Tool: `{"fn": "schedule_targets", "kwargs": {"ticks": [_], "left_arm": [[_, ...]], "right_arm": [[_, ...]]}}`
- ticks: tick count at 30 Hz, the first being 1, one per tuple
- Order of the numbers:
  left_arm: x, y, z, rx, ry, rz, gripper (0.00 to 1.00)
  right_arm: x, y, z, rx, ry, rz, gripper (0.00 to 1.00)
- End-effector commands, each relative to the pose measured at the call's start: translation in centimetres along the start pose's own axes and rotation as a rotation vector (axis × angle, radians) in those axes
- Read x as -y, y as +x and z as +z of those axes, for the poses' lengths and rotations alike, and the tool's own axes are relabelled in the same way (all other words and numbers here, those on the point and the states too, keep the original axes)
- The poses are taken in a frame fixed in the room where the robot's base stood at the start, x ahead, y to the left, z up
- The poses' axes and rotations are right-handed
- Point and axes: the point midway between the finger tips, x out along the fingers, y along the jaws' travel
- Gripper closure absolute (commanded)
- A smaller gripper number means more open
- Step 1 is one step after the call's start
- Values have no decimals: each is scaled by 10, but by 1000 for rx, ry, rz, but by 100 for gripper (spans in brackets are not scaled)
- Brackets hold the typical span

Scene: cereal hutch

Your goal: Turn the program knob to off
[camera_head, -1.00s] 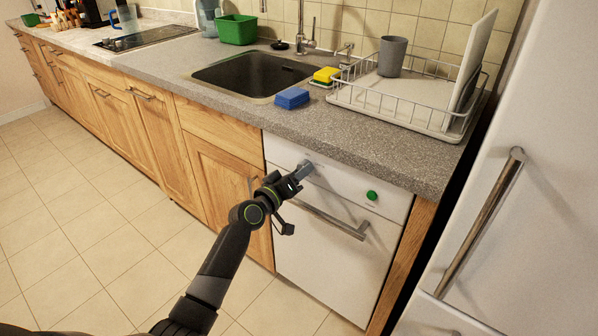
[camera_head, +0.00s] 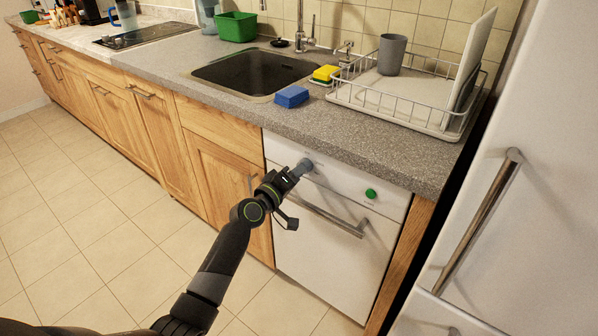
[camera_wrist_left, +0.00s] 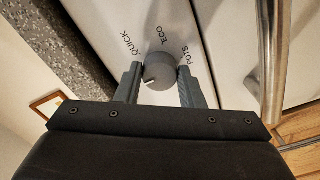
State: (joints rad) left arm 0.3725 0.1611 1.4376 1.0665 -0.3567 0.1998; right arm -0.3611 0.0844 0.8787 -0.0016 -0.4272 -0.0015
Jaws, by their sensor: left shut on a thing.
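The grey round program knob (camera_head: 305,165) sits on the white dishwasher's (camera_head: 330,245) control panel, under the counter edge. My left gripper (camera_head: 297,171) reaches it from the lower left and is shut on it. In the left wrist view the knob (camera_wrist_left: 160,72) lies between the two grey fingers, one on each side. Its white pointer mark faces the lower left of that picture. The labels QUICK, ECO and POTS show around its far side. The near part of the dial is hidden by my gripper. My right gripper is not in view.
A green button (camera_head: 371,193) is on the panel right of the knob. The dishwasher's bar handle (camera_head: 330,220) runs just below. The grey counter (camera_head: 370,150) overhangs above. The white fridge (camera_head: 530,230) stands at the right. The floor in front is clear.

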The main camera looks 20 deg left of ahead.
Motion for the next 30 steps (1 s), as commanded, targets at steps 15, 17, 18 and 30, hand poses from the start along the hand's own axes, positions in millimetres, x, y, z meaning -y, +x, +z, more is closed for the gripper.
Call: {"fn": "schedule_targets", "kwargs": {"ticks": [15, 17, 18, 30], "left_arm": [[0, 0, 0, 0, -1, 0, 43], [0, -1, 0, 0, -1, 0, 43], [0, -2, 0, 0, -1, -1, 43], [1, -68, 0, 1, 2, -4, 43]], "right_arm": [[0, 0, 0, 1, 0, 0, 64], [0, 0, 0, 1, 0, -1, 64], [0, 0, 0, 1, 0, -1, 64], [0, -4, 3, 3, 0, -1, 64]]}}
